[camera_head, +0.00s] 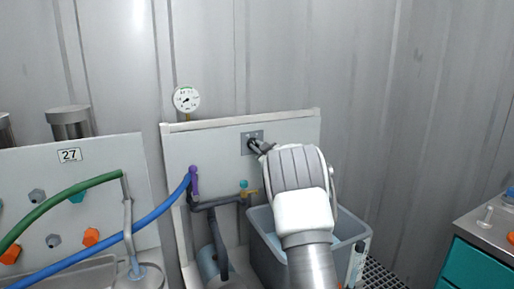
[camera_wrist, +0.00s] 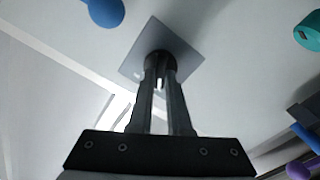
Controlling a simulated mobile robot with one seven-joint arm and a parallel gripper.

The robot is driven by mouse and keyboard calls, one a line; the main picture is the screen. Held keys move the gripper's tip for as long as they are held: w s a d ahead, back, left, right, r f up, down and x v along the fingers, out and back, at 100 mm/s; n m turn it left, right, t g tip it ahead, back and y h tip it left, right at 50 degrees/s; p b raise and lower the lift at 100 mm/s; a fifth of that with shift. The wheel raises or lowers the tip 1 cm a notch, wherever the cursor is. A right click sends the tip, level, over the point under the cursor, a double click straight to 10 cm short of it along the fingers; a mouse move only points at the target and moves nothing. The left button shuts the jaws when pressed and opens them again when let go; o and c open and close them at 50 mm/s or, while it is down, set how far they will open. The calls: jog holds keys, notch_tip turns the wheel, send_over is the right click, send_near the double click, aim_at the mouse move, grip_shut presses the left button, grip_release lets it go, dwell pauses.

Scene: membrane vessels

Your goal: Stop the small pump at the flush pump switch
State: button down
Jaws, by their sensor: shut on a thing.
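The flush pump switch is a dark round knob on a small grey square plate (camera_head: 244,148) on the white panel, right of the gauge. In the wrist view the plate (camera_wrist: 184,52) is tilted in the picture, with the dark knob (camera_wrist: 159,60) at its middle. My gripper (camera_head: 258,147) reaches the plate. In the wrist view my gripper (camera_wrist: 160,72) has both fingertips closed around the knob. The fingers hide part of the knob, and I cannot make out which way its mark points. The small pump cannot be told for sure.
A round gauge (camera_head: 186,99) stands at the panel's top left. A blue hose (camera_head: 100,243) and a green hose (camera_head: 62,199) run at left. A grey tub (camera_head: 262,238) stands below my arm. A teal cabinet (camera_head: 470,265) is at right.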

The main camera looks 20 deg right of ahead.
jog(key=c, duration=0.9)
grip_release()
jog(key=shift+o, duration=0.2)
jog(key=s+p, duration=0.1)
jog(key=s, duration=1.6)
jog(key=shift+s+d+p, duration=0.2)
jog(key=shift+d+p, duration=0.1)
jog(key=shift+r, duration=0.1)
